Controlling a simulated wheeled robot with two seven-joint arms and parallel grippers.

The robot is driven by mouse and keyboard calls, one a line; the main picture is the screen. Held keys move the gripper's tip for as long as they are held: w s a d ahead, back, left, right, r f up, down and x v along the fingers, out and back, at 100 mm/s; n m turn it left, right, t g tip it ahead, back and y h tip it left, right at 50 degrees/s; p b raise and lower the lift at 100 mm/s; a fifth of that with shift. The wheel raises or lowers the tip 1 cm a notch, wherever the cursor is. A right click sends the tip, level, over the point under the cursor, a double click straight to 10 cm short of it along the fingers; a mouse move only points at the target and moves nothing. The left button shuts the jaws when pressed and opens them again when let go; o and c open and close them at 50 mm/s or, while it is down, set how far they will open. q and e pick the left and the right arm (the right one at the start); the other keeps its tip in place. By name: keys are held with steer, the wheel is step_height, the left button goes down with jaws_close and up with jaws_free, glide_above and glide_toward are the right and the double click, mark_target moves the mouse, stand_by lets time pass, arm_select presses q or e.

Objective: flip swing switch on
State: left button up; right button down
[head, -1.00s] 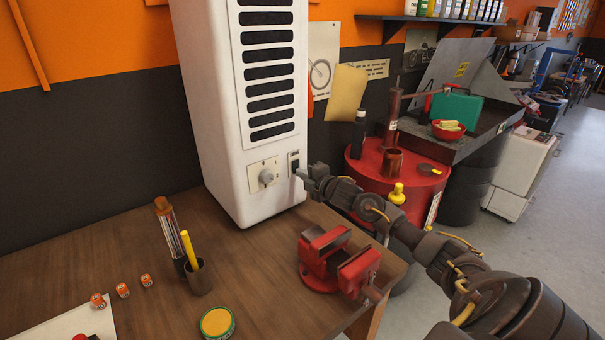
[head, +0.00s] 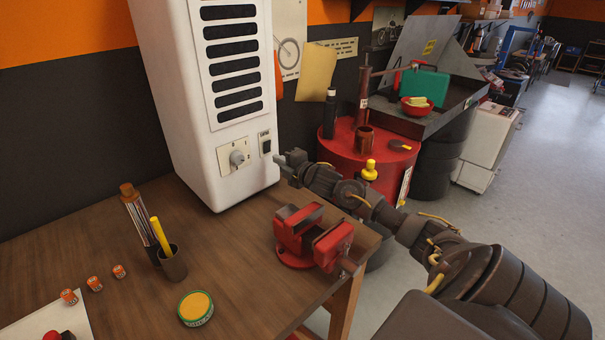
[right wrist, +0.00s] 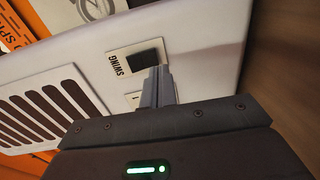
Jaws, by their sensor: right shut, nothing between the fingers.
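The swing switch (head: 266,146) is a small dark rocker on a pale plate, low on the front of the tall white heater-like unit (head: 182,160). In the right wrist view the dark rocker (right wrist: 145,58) sits beside the label "SWING". My right gripper (head: 281,161) is shut and empty, just right of the switch in the head view. In the right wrist view its closed fingertips (right wrist: 160,72) are close to the rocker's lower edge; I cannot tell if they touch. A grey knob (head: 237,158) is left of the switch. My left gripper is not in view.
The unit stands on a wooden bench (head: 235,270). A red vise (head: 312,238) is on the bench below my right arm. A red drum (head: 385,160) stands behind the arm. A pen cup (head: 173,264) and a round tin (head: 195,308) are at the left front.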

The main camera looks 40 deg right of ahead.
steer(key=s+f+b, duration=0.1)
steer(key=s+b, duration=0.3)
steer(key=s, duration=0.6)
steer(key=shift+s+d, duration=0.15)
steer(key=shift+s, duration=0.15)
steer(key=shift+w, duration=0.1)
